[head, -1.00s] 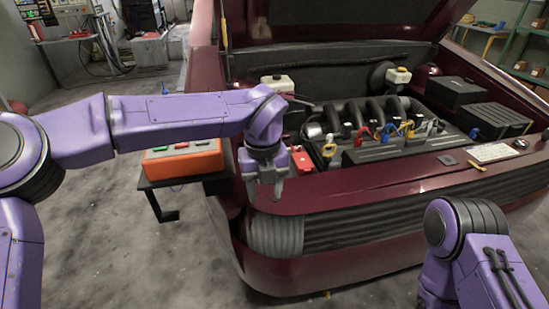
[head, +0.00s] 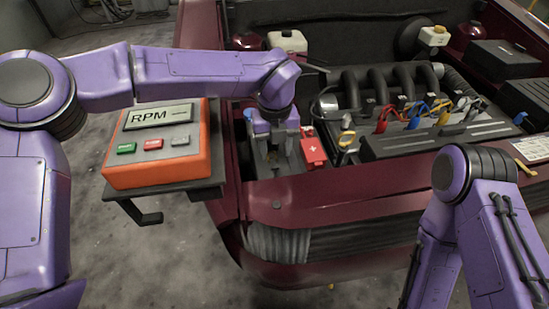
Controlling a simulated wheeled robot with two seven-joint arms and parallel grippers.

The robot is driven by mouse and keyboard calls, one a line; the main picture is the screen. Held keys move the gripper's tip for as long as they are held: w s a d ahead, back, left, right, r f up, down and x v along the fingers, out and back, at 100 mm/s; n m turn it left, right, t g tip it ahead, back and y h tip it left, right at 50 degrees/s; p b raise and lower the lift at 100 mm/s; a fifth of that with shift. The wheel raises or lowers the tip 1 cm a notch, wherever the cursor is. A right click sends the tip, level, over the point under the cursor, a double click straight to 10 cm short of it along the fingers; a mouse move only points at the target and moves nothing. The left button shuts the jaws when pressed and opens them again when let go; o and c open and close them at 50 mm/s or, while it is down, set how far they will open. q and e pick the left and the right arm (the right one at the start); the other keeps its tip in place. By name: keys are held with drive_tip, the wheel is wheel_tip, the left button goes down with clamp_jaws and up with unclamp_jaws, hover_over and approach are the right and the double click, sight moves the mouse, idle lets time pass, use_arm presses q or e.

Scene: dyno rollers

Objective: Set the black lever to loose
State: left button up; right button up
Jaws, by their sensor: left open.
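My left gripper (head: 278,148) is open and points down into the left front of the engine bay, above a dark battery-like block (head: 268,170). A red cover with a white plus sign (head: 314,150) sits just right of its fingers. I cannot make out the black lever for certain; the gripper and wrist hide part of that block. I cannot tell whether the fingers touch anything. My right arm (head: 475,190) shows at the lower right, but its gripper is out of view.
An orange RPM box (head: 155,165) with green, red and grey buttons stands on a dark shelf left of the car. The maroon front edge (head: 340,195) runs before the bay. The engine (head: 385,90) with coloured clips lies to the right.

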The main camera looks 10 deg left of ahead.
sight(275, 167)
use_arm(q)
drive_tip(key=f, duration=0.5)
drive_tip(key=shift+w, duration=0.2)
drive_tip(key=shift+f, duration=0.2)
clamp_jaws()
drive_tip(key=g+p, duration=0.1)
drive_tip(key=p, duration=0.1)
drive_tip(key=r+g+p, duration=0.1)
drive_tip(key=p, duration=0.2)
drive_tip(key=w+g+h+p, duration=0.1)
drive_tip(key=p, duration=0.1)
drive_tip(key=shift+a+r+p, duration=0.15)
drive_tip(key=shift+r+p, duration=0.15)
drive_tip(key=shift+r, duration=0.05)
drive_tip(key=shift+w+f+g, duration=0.2)
drive_tip(key=shift+g, duration=0.4)
drive_tip(key=shift+w+a+g+h, duration=0.1)
drive_tip(key=shift+g+h, duration=0.3)
drive_tip(key=shift+g, duration=0.2)
